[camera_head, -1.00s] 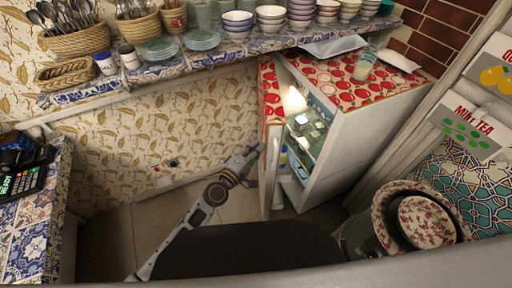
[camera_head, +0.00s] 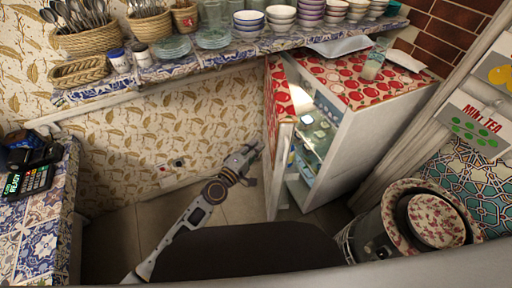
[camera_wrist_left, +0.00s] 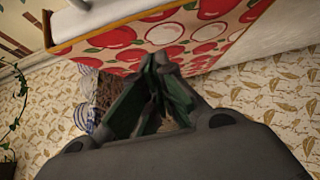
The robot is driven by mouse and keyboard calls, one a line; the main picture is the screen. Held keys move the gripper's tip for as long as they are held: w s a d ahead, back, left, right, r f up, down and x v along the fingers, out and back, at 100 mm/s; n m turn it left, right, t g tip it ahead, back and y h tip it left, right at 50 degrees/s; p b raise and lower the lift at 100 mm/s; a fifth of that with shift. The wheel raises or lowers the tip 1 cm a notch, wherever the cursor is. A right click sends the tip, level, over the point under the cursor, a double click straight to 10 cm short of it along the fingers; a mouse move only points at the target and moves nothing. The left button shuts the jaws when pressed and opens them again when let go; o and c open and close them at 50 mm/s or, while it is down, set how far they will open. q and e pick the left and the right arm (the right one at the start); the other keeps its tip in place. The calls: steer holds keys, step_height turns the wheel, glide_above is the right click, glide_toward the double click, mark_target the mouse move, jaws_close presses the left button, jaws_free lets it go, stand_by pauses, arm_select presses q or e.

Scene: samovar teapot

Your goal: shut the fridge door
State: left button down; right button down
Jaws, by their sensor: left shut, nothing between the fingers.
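The fridge (camera_head: 375,140) stands right of centre in the head view, its top covered in a red fruit pattern. Its door (camera_head: 281,160) is open and stands out toward me, with the lit shelves (camera_head: 315,135) showing behind it. The door's outer face has the same red pattern and faces left. My left gripper (camera_head: 252,152) is shut and empty, just left of that outer face. In the left wrist view the shut fingers (camera_wrist_left: 158,62) point at the patterned face (camera_wrist_left: 175,35); I cannot tell if they touch it. My right gripper is out of view.
A tiled shelf (camera_head: 225,55) with bowls, glasses and baskets runs along the back wall above the arm. A tiled counter with a card terminal (camera_head: 30,178) is at left. The floor (camera_head: 150,220) around the arm looks clear.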

arm_select(q)
steer(key=s+a, duration=0.2)
steer(key=s, duration=0.7)
steer(key=shift+s+a, duration=0.35)
steer(key=shift+a, duration=0.05)
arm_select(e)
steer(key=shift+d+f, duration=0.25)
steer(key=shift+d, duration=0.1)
